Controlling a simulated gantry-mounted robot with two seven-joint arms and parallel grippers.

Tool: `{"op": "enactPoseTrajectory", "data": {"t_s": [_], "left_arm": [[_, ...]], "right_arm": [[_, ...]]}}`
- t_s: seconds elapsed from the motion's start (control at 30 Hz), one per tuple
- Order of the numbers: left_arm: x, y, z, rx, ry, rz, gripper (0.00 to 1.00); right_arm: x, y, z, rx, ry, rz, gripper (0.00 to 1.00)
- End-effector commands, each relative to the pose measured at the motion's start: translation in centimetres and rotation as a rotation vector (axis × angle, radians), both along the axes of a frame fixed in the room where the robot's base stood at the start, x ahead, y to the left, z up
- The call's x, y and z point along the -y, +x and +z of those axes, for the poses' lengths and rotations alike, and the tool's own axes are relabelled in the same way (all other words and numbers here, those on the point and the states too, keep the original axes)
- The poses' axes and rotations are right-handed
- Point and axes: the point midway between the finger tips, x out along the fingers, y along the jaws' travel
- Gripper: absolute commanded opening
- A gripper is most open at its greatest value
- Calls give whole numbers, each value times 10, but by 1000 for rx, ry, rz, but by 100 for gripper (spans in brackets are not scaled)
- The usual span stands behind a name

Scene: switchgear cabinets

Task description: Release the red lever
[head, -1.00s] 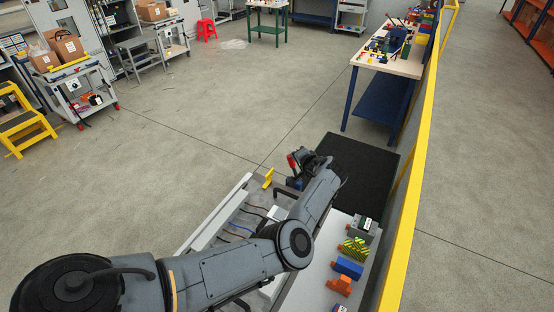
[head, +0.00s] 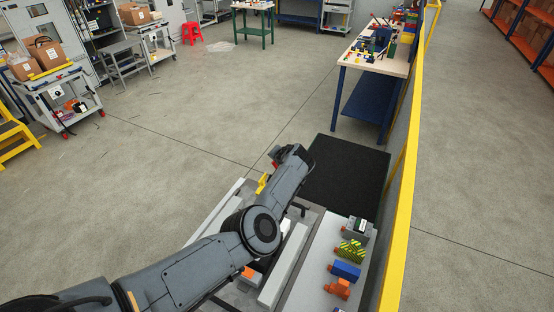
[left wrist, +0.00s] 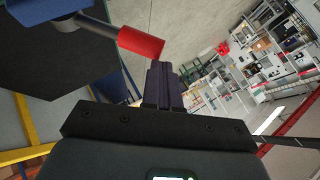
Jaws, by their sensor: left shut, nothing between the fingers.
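The red lever shows in the left wrist view as a red cylindrical grip (left wrist: 141,42) on a grey rod, which comes from a blue body (left wrist: 40,14) at the upper left. My left gripper (left wrist: 160,80) has its dark fingers shut together and empty, with their tips close beside the red grip's end. I cannot tell whether they touch it. In the head view a small bit of red (head: 275,164) shows beside the end of my left arm, which hides most of the lever. My right gripper is in neither view.
A grey panel (head: 312,262) to the right of my arm carries several coloured blocks, including a blue one (head: 346,270). A black mat (head: 350,175) lies beyond it. A yellow rail (head: 410,170) runs along the right. Open floor (head: 180,180) lies to the left.

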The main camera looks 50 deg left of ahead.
Motion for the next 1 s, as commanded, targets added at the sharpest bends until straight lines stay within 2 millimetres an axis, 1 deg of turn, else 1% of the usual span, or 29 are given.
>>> {"op": "enactPoseTrajectory", "data": {"t_s": [0.03,0.23,0.37,0.47,0.63,0.7,0.83,1.0], "left_arm": [[-2,-3,-7,-5,-5,0,0],[-2,-4,-8,-6,-5,0,0],[0,-3,-4,-7,-5,1,0],[3,-1,6,-6,-4,4,0],[13,5,33,-2,-1,12,0],[18,1,33,-4,-1,15,0],[31,-4,46,0,-1,15,0],[47,-12,61,1,0,14,0]], "right_arm": [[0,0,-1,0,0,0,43],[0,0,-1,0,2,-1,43],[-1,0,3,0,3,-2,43],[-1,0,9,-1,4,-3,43],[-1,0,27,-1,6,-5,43],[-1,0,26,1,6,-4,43],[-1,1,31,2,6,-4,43],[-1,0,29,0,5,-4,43]]}}
